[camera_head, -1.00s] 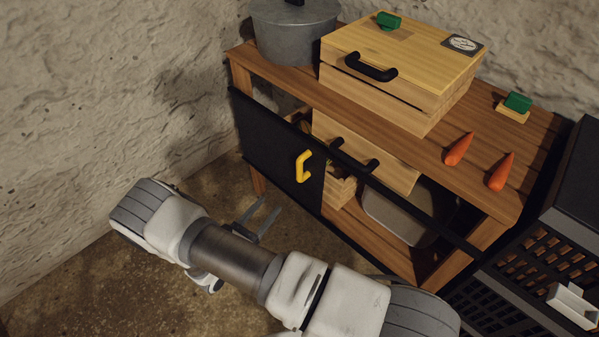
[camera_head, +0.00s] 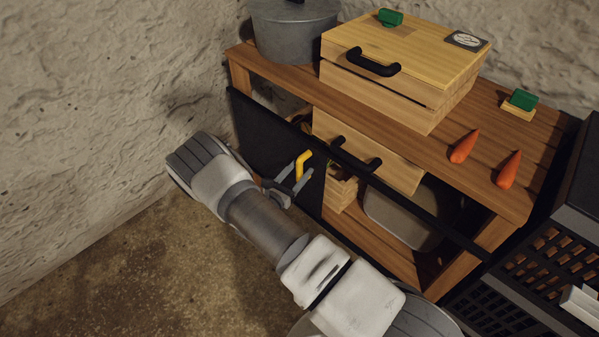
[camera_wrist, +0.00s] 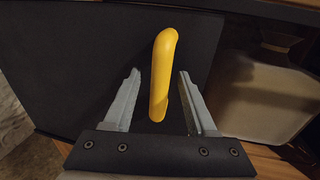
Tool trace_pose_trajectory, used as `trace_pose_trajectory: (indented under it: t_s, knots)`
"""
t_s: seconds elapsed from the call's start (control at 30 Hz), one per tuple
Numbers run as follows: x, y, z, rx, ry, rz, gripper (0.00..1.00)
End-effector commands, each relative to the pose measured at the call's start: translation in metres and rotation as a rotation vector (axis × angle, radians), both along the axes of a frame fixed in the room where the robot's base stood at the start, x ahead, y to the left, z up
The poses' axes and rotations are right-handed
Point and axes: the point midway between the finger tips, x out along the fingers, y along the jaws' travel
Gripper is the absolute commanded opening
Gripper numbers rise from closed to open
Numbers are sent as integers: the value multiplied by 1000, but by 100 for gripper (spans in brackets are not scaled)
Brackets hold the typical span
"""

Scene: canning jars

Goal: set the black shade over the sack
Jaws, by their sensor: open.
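The black shade (camera_head: 258,134) is a flat dark panel across the left part of the shelf front, with an upright yellow handle (camera_head: 303,163). A pale, rounded thing, seemingly the sack (camera_head: 396,214), is in the open lower right of the shelf, uncovered by the shade; it also shows right of the shade in the wrist view (camera_wrist: 252,92). My gripper (camera_head: 299,178) is open at the handle. In the wrist view the handle stands between my two fingers (camera_wrist: 158,80), with a gap on each side. Contact cannot be seen.
A wooden drawer (camera_head: 365,158) with a black handle and a small crate (camera_head: 341,190) are beside the shade. A grey pot (camera_head: 293,35), a wooden box (camera_head: 400,75) and two carrots (camera_head: 464,146) are on top. Black crates (camera_head: 520,275) are at right; floor is free at left.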

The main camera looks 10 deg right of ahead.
Motion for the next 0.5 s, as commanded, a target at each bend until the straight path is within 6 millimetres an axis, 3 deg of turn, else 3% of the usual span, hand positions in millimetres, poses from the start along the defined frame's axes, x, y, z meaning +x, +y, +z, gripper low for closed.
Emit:
trace_pose_trajectory:
  t_s: [0.37, 0.5]
  knots:
    - [4, -4, 1, 1, -1, 0, 55]
    - [4, -4, 0, 1, -1, 0, 30]
